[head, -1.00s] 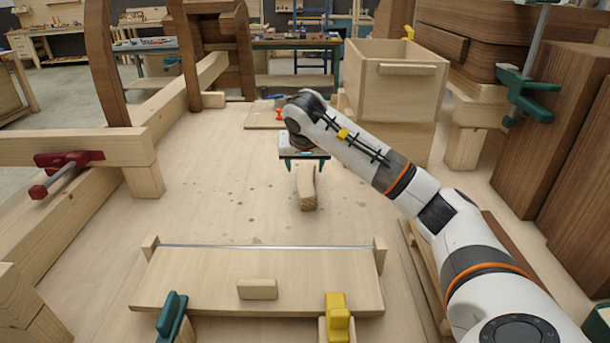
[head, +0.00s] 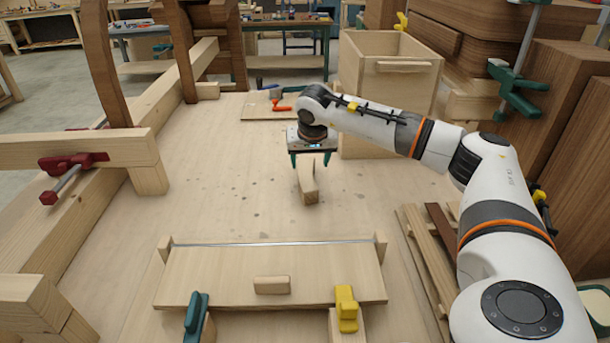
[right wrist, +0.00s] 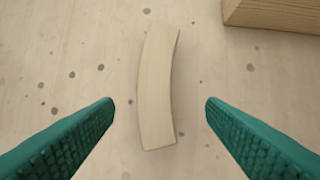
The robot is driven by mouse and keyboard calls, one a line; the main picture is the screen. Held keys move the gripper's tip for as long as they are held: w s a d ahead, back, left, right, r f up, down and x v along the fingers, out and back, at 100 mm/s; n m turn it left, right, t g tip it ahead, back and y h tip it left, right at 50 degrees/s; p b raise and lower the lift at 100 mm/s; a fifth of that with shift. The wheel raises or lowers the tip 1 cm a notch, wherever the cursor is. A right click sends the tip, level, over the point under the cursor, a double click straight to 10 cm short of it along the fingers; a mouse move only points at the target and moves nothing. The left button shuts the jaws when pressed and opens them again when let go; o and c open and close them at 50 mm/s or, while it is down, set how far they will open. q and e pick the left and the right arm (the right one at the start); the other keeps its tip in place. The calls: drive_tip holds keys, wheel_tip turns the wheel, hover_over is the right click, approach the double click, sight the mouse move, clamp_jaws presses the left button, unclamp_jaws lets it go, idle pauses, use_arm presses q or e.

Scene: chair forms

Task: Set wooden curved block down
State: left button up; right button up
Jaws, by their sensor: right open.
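The wooden curved block (head: 308,184) is a pale, slightly bent piece lying on the light wooden workbench top (head: 230,190). In the right wrist view the block (right wrist: 158,85) lies lengthwise between the two green fingers, with a gap on each side. My right gripper (head: 311,162) is open above the block's far end, pointing down. In the right wrist view its fingertips (right wrist: 158,102) are wide apart and touch nothing. My left gripper is not in view.
An open wooden box (head: 390,85) stands right of my gripper. A red-handled tool (head: 281,106) lies on a board behind. A hinged panel (head: 270,278) with green and yellow clamps is in front. The bench left of the block is clear.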

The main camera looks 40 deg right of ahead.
sight(306, 176)
drive_tip(key=x, duration=0.3)
drive_tip(key=shift+w+f, duration=0.15)
drive_tip(key=shift+f, duration=0.15)
drive_tip(key=shift+w+f+p, duration=0.2)
drive_tip(key=shift+f+p, duration=0.25)
drive_tip(key=shift+p, duration=0.1)
drive_tip(key=p+x, duration=0.1)
drive_tip(key=x, duration=0.3)
drive_tip(key=shift+w+f, duration=0.15)
drive_tip(key=shift+f, duration=0.1)
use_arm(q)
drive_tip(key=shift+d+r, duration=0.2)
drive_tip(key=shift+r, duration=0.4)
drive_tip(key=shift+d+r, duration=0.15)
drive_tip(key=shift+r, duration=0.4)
use_arm(e)
drive_tip(key=shift+c, duration=0.4)
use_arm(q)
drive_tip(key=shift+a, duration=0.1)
use_arm(e)
drive_tip(key=shift+r, duration=0.1)
drive_tip(key=c, duration=1.2)
